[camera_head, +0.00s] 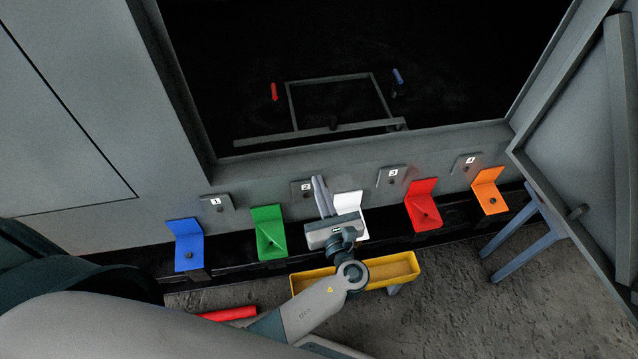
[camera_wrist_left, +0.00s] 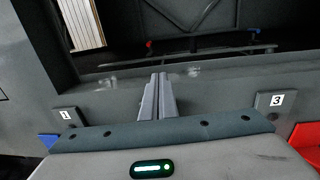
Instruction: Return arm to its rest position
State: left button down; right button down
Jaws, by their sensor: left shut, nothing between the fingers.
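My left gripper (camera_head: 319,190) is shut with nothing between its fingers. It is in front of the cabinet's lower sill, over the white bracket (camera_head: 350,203), and hides part of it. In the left wrist view the shut fingers (camera_wrist_left: 157,97) point toward the dark opening, between the labels 1 (camera_wrist_left: 67,115) and 3 (camera_wrist_left: 277,100). My left arm (camera_head: 318,305) comes in from the lower left, over the yellow tray. My right gripper does not show.
Blue (camera_head: 187,238), green (camera_head: 268,230), red (camera_head: 422,203) and orange (camera_head: 489,190) brackets line the ledge below the sill. A yellow tray (camera_head: 400,270) and a red cylinder (camera_head: 230,314) lie below. An open door (camera_head: 590,130) stands at right. Inside the cabinet is a frame (camera_head: 290,105).

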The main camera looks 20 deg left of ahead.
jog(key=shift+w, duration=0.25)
